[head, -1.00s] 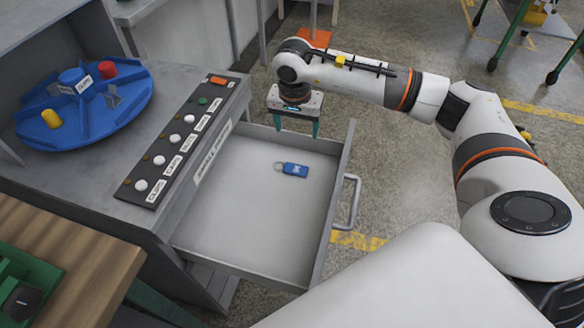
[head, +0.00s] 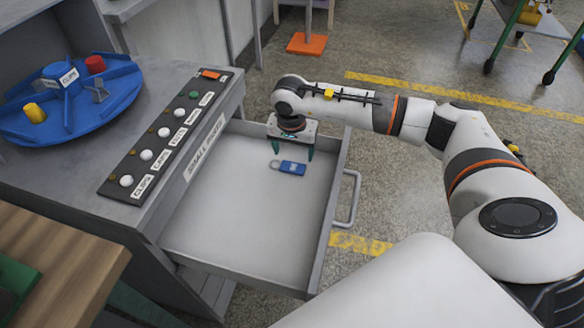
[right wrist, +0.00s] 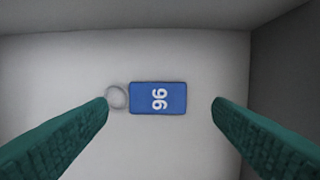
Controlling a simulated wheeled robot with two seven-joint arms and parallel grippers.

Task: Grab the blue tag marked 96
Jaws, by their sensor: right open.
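The blue tag (head: 292,168) lies flat on the floor of the open drawer (head: 240,228), towards its far end. In the right wrist view the tag (right wrist: 158,98) shows a white 96, turned sideways, and a metal ring (right wrist: 116,97) at its left end. My right gripper (head: 292,155) is open and empty, pointing down over the far part of the drawer near the tag. In the right wrist view its green fingers (right wrist: 161,103) stand on either side of the tag and ring, apart from them. My left gripper is not in view.
The drawer's walls and handle (head: 350,199) stand around and to the right. A panel of buttons (head: 165,138) lies left on the cabinet, with a blue turntable (head: 95,118) holding red and yellow pieces. The drawer's near part is empty.

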